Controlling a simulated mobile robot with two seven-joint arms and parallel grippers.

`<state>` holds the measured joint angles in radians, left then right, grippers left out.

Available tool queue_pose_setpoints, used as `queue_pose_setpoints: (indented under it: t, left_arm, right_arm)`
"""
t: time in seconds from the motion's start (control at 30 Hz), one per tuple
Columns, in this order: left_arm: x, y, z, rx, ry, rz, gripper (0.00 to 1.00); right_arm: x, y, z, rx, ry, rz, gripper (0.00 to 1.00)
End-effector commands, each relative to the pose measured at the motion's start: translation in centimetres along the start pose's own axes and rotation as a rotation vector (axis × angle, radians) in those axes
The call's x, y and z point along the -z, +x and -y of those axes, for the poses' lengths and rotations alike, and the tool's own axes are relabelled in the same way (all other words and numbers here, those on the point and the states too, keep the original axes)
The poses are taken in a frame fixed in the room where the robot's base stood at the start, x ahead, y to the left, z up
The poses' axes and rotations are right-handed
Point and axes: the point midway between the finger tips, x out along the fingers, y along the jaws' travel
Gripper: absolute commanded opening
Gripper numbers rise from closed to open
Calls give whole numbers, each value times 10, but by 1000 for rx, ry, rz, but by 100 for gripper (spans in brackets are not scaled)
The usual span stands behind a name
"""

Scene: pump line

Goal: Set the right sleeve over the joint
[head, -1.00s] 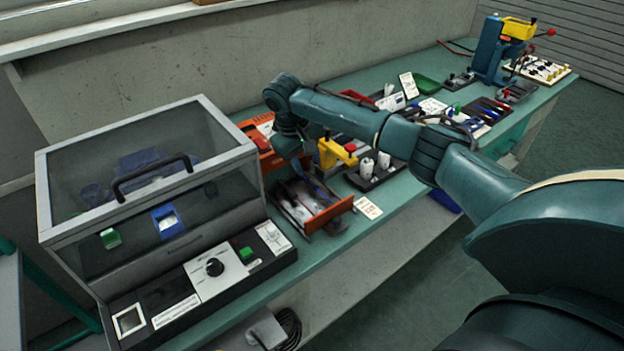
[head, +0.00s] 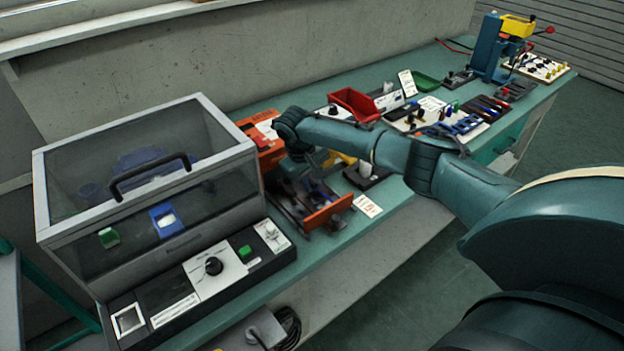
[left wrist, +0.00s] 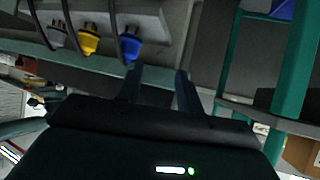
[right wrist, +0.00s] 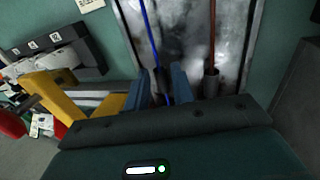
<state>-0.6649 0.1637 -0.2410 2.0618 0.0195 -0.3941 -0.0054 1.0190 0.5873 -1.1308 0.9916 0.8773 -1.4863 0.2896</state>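In the right wrist view, a blue wire (right wrist: 148,30) runs into a dark sleeve (right wrist: 158,78), which I take as the right sleeve. My right gripper (right wrist: 162,88) has its fingers close together on both sides of this sleeve, and it looks shut on it. The joint itself is not clear to see. In the head view my right wrist covers the back of the tray. My left gripper (left wrist: 160,88) is open and empty, away from the bench top.
The tray's orange wall (head: 329,213) faces front. A yellow clamp (right wrist: 52,95) stands close beside the right gripper. A lidded test box (head: 150,180) stands left of the tray. Blue (left wrist: 130,45) and yellow (left wrist: 88,42) plugs hang near the left gripper.

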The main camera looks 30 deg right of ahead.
Motion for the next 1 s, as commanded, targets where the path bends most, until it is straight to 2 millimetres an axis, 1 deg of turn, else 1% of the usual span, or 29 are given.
queue_pose_setpoints:
  t: [0.03,0.2,0.3,0.67,0.9,1.0]
  left_arm:
    - [0,0,0,0,0,-1,36]
    - [0,0,0,0,0,0,36]
    - [0,0,0,0,0,0,36]
    - [-2,0,0,0,0,5,36]
    - [-2,0,0,0,-1,7,36]
    - [-3,0,0,0,-1,8,36]
  right_arm:
    - [0,0,0,0,0,0,20]
    - [0,0,0,0,0,0,6]
    - [0,0,0,0,0,0,0]
    - [0,0,0,0,0,0,0]
    - [11,0,0,2,2,1,0]
    - [12,0,0,0,0,1,0]
